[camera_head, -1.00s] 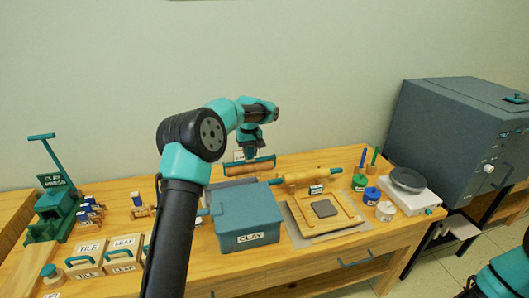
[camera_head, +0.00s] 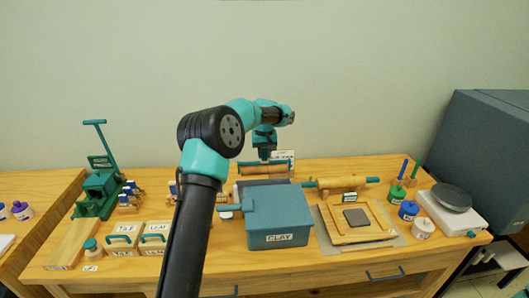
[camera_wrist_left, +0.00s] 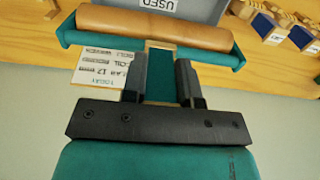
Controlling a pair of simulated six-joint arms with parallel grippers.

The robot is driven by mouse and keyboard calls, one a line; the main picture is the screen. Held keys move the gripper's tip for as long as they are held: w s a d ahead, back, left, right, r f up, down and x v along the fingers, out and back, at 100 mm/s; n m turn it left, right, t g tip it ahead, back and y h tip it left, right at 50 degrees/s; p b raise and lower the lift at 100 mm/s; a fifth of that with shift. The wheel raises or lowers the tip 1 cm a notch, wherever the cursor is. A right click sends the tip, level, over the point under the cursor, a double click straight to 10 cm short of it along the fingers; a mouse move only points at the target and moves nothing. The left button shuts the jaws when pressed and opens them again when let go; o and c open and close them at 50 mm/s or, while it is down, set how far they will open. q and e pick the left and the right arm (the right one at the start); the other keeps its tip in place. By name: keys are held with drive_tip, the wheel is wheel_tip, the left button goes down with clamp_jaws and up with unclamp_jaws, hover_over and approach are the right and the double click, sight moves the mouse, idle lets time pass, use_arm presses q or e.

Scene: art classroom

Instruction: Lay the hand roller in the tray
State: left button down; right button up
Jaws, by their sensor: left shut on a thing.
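The hand roller has a tan cylinder (camera_head: 262,169) and a teal frame. My left gripper (camera_head: 264,154) is shut on its handle; the left wrist view shows the fingers (camera_wrist_left: 160,80) on either side of the handle, below the roller's cylinder (camera_wrist_left: 150,27). The roller is roughly level over the back of the grey tray (camera_head: 238,190), behind the clay box. The tray also shows in the left wrist view with a "USED" label (camera_wrist_left: 158,4). I cannot tell whether roller and tray touch. My right gripper is out of view.
The teal clay box (camera_head: 278,218) hides the tray's front. A rolling pin (camera_head: 341,183) lies right of it, behind a wooden board (camera_head: 380,225). A lettered card (camera_head: 283,156) stands behind the roller. Stamps and tile boxes (camera_head: 121,239) are at the left.

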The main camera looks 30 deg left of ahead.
use_arm(q)
drive_tip(key=shift+f, duration=5.7)
drive_tip(key=shift+c, duration=2.1)
unclamp_jaws()
drive_tip(key=shift+r, duration=4.95)
